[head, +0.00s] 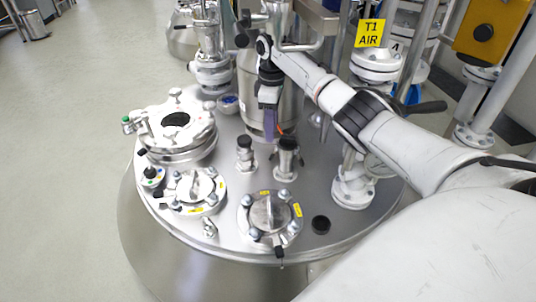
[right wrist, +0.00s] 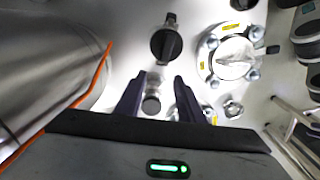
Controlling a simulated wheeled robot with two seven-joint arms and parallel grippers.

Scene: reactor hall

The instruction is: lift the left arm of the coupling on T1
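A yellow tag (head: 369,33) reading T1 AIR stands at the back, above a white flanged fitting. Two small upright metal couplings with dark tops, a left one (head: 245,155) and a right one (head: 287,158), stand on the vessel lid. I cannot tell for sure which is the task's coupling, and its arms are too small to make out. My right gripper (head: 269,128) points down just behind the right one. In the right wrist view its two dark fingers (right wrist: 158,97) are apart, with a small round metal fitting (right wrist: 152,104) showing between them. My left gripper is out of view.
The round steel lid (head: 225,228) carries a clamped manhole cover (head: 175,135) and two flanged ports with yellow labels, a left one (head: 193,190) and a front one (head: 270,215). An orange line (right wrist: 95,72) runs left of my fingers.

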